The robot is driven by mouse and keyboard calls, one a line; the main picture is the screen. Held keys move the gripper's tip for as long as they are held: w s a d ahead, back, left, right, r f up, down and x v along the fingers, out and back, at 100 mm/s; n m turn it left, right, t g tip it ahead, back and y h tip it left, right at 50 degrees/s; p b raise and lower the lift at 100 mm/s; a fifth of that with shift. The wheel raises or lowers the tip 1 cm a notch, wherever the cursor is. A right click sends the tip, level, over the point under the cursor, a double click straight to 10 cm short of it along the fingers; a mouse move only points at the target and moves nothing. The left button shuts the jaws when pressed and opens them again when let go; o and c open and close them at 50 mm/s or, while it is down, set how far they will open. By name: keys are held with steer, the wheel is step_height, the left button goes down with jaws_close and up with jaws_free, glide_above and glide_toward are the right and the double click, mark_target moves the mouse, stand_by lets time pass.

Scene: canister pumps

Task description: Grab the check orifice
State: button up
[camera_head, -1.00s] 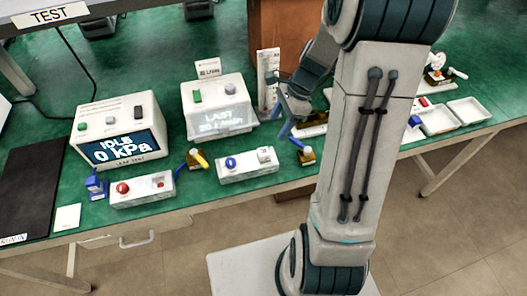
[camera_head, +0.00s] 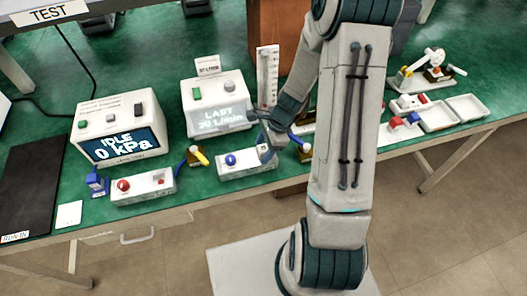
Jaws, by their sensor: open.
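My gripper (camera_head: 280,143) is at the front middle of the green bench, its blue-tipped fingers apart. One finger is at the right end of a low white block (camera_head: 236,161) with a blue knob (camera_head: 231,160). The other finger reaches toward a small brass-coloured fitting (camera_head: 305,152) right of the block. A small pale piece, likely the check orifice, showed on the block's right end earlier; now the finger largely covers that spot. I cannot tell whether the finger touches it.
A box reading "LAST 20 L/min" (camera_head: 213,103) stands behind the block. The "IDLE 0 kPa" box (camera_head: 118,127) and a white block with a red button (camera_head: 143,187) are at left. White trays (camera_head: 467,108) are at right. My arm hides part of the bench.

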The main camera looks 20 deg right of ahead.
steer(key=shift+a+f, duration=0.1)
steer(key=shift+f, duration=0.05)
steer(key=c, duration=1.1)
